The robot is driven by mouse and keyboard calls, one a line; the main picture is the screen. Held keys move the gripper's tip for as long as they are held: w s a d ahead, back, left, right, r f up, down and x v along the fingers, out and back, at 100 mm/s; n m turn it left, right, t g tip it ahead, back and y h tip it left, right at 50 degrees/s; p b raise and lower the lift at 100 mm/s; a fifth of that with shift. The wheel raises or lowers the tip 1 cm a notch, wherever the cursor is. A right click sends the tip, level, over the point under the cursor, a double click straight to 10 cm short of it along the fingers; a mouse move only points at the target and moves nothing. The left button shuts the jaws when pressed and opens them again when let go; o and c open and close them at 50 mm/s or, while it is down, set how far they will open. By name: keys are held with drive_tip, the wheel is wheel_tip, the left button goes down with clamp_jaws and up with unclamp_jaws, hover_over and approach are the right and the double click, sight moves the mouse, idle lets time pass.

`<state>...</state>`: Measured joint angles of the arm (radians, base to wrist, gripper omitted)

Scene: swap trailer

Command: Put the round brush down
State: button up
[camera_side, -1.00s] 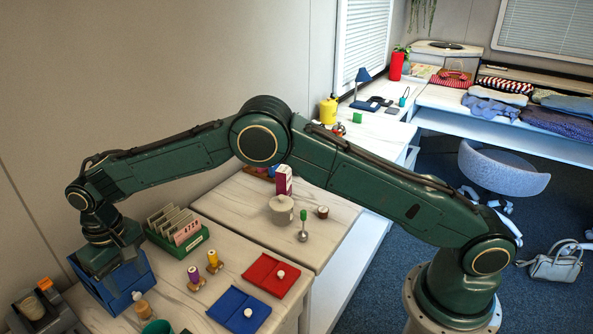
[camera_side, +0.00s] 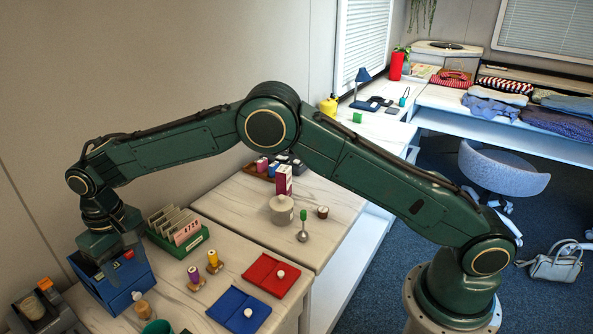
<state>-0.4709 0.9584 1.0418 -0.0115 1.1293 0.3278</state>
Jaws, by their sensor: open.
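My gripper (camera_side: 112,262) hangs at the far left, pointing down over a blue open-topped box (camera_side: 128,290), and its jaws are open. Small dark pieces and a red piece (camera_side: 128,254) show at the box's far rim, beside my gripper. I cannot make out the round brush for certain. The inside of the box is mostly hidden by my gripper and the box's walls. A small white knob (camera_side: 137,295) is on the box's front.
A green tray of upright cards (camera_side: 180,235) stands right of the box. Purple (camera_side: 193,274) and yellow (camera_side: 212,258) spools, a blue tray (camera_side: 238,311) and a red tray (camera_side: 271,275) lie further right.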

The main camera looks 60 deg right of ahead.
drive_tip(key=s+d+r+t, duration=0.1)
drive_tip(key=s+d+r, duration=0.5)
drive_tip(key=d+r, duration=0.4)
drive_tip(key=s+d+r+t, duration=0.2)
drive_tip(key=s+d+r, duration=0.45)
drive_tip(key=r, duration=0.45)
drive_tip(key=s+d+m+t, duration=0.1)
drive_tip(key=s+d, duration=0.4)
drive_tip(key=s, duration=0.7)
drive_tip(key=s+d+t, duration=0.1)
drive_tip(key=s+d, duration=0.5)
drive_tip(key=s, duration=0.6)
drive_tip(key=shift+d+f+m, duration=0.2)
drive_tip(key=shift+d+m, duration=0.05)
drive_tip(key=shift+m, duration=0.15)
drive_tip(key=shift+o, duration=0.2)
drive_tip(key=shift+s+f, duration=0.2)
drive_tip(key=shift+s, duration=0.05)
drive_tip(key=shift+w, duration=0.15)
